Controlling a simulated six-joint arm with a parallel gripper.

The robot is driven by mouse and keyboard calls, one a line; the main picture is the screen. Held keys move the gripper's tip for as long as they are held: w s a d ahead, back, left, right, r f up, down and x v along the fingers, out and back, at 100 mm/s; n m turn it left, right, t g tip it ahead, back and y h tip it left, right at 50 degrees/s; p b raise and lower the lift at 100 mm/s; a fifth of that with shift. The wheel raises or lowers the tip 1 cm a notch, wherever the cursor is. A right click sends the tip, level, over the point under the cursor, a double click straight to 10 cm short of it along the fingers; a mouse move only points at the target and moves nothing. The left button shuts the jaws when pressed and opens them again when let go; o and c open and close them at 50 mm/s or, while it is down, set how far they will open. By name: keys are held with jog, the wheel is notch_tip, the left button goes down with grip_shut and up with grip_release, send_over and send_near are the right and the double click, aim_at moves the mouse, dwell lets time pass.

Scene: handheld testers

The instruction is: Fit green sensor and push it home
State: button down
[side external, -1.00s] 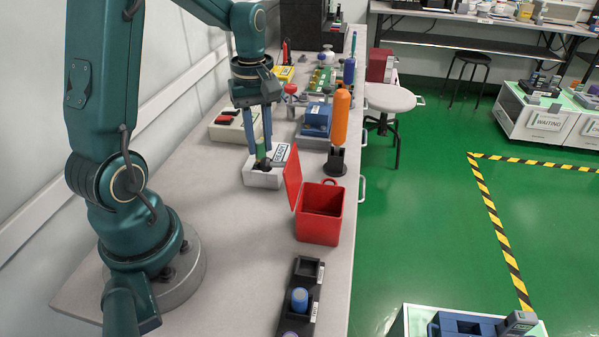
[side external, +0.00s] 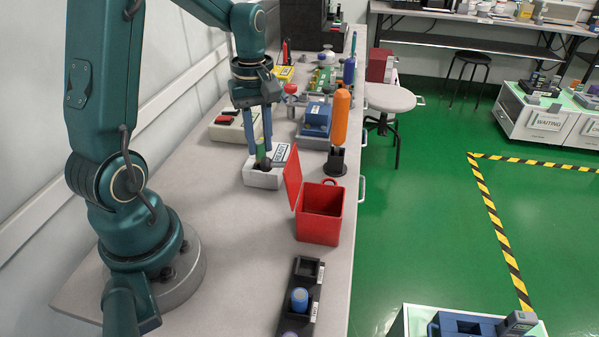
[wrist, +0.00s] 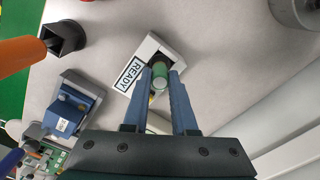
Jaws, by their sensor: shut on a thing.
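The green sensor (wrist: 160,80) is a short cylinder with a pale end, held between the two blue fingers of my gripper (wrist: 161,72) in the wrist view. In the side external view my gripper (side external: 262,158) points down at the white tester block (side external: 263,178), which carries a READY label (side external: 281,153). The sensor is at the dark opening of the white block (wrist: 152,47). The fingers and the sensor's own body hide how deep it sits in the opening.
A red bin (side external: 320,222) with its lid up stands right of the tester. A black rack (side external: 306,272) holds a blue cylinder in front. Bare bench lies left of the bin.

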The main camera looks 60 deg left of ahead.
jog(key=shift+f, duration=1.5)
jog(key=c, duration=0.6)
grip_release()
jog(key=shift+c, duration=0.2)
jog(key=shift+r, duration=0.1)
